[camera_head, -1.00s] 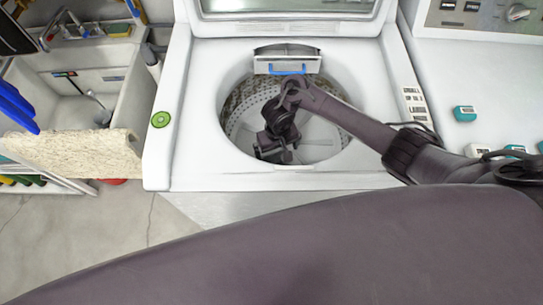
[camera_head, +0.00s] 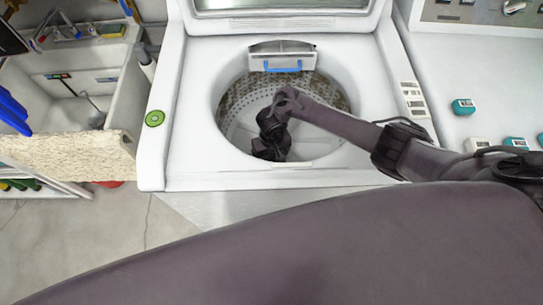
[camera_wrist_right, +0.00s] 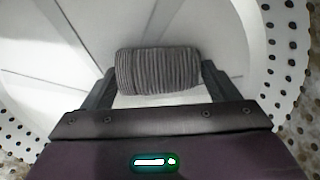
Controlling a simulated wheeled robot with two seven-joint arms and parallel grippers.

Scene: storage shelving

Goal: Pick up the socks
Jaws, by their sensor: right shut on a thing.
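The socks (camera_wrist_right: 158,70) are a grey, ribbed, rolled bundle in the right wrist view. My right gripper (camera_wrist_right: 157,82) is shut on them, with one finger at each end of the roll. In the head view my right gripper (camera_head: 270,152) is down inside the washer drum (camera_head: 240,115), near its front left wall. The socks are hidden there behind my own wrist. My left gripper is not in view.
The white washer (camera_head: 190,110) stands open, and its round rim surrounds my right arm. A sink (camera_head: 75,110) is at the left. Small teal-and-white boxes (camera_head: 463,107) stand on the machine at the right.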

